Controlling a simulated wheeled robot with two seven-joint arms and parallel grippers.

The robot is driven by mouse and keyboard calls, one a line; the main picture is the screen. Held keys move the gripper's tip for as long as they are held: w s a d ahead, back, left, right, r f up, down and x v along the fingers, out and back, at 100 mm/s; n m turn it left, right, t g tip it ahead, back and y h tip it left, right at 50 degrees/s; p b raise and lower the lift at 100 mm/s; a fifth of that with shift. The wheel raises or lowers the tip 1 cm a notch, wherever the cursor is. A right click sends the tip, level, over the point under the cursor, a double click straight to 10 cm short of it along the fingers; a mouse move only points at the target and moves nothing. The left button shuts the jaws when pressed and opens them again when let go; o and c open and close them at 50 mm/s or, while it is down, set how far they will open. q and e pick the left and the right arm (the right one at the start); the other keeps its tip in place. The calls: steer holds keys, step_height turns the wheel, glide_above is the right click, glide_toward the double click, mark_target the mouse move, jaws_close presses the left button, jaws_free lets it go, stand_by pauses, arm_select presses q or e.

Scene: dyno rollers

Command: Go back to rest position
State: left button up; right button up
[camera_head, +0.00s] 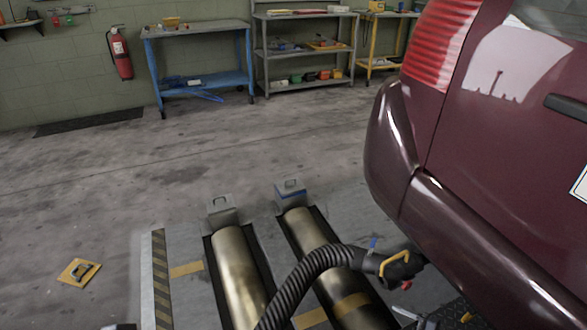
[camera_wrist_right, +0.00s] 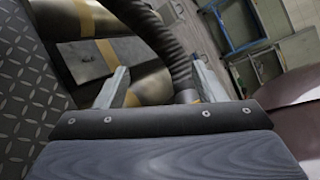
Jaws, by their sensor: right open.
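A black corrugated exhaust hose (camera_head: 305,280) rises from the bottom edge to a nozzle with a yellow handle (camera_head: 394,262), at the rear bumper of the maroon car (camera_head: 500,130). Whether the nozzle is around a tailpipe is hidden. In the right wrist view, the hose (camera_wrist_right: 160,30) passes beyond my right gripper (camera_wrist_right: 161,80), whose two fingers are wide apart with nothing held. In the head view my right gripper (camera_head: 408,314) shows partly at the bottom right, below the nozzle and apart from it. A dark sliver at the bottom left edge may be my left arm; its fingers are hidden.
Two metal rollers (camera_head: 238,275) lie in the floor beside the hose. A yellow plate with a handle (camera_head: 79,271) lies on the floor at left. A blue bench (camera_head: 200,60) and grey shelves (camera_head: 305,50) stand at the back wall. The middle floor is clear.

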steer(key=s+a+r+n+g+h, duration=0.2)
steer(key=s+r+n+g, duration=0.15)
steer(key=r, duration=0.45)
steer(key=s+a+r+n+g+h, duration=0.2)
steer(key=a+r+n, duration=0.15)
steer(key=r, duration=0.45)
steer(key=s+a+r+n+g+h, duration=0.1)
steer(key=s+r+n+g, duration=0.25)
steer(key=r, duration=0.55)
steer(key=s+a+r+n+t+h, duration=0.1)
steer(key=s+a+r+t, duration=0.15)
steer(key=s+r, duration=0.35)
steer(key=s+a+r+n+t+h, duration=0.1)
steer(key=s+r+n+t, duration=0.15)
steer(key=s, duration=0.45)
step_height(320, 180, up, 30)
steer(key=p, duration=2.9)
steer(key=shift+w+f+m+h, duration=0.2)
steer(key=shift+m+h, duration=0.1)
steer(key=shift+m, duration=0.1)
steer(key=shift+r, duration=0.5)
